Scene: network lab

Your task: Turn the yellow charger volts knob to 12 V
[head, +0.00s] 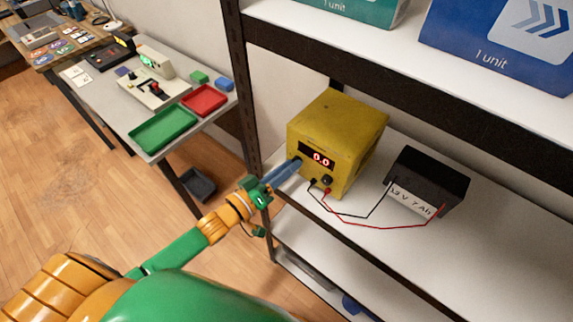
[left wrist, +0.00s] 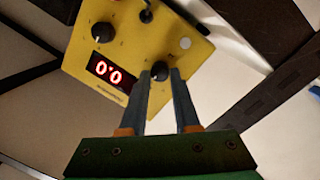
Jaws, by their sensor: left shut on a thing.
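The yellow charger (head: 350,140) stands on the white shelf, its display (head: 317,157) reading 0.0 in red. In the left wrist view the charger (left wrist: 130,48) appears roughly upside down. My left gripper (head: 293,165) reaches its front face from the left. In the left wrist view the fingers (left wrist: 161,82) are shut on a dark round knob (left wrist: 160,70) beside the display (left wrist: 107,72). A second dark knob (left wrist: 102,32) with a light pointer mark is free, below the display on the charger. The scale labels are too small to read. My right gripper is not in view.
A black 12 V 7 Ah battery (head: 432,180) stands right of the charger, joined by a black and a red lead (head: 385,227) lying on the shelf. A dark upright (head: 242,100) is close left of the charger. An upper shelf with boxes (head: 500,40) hangs above.

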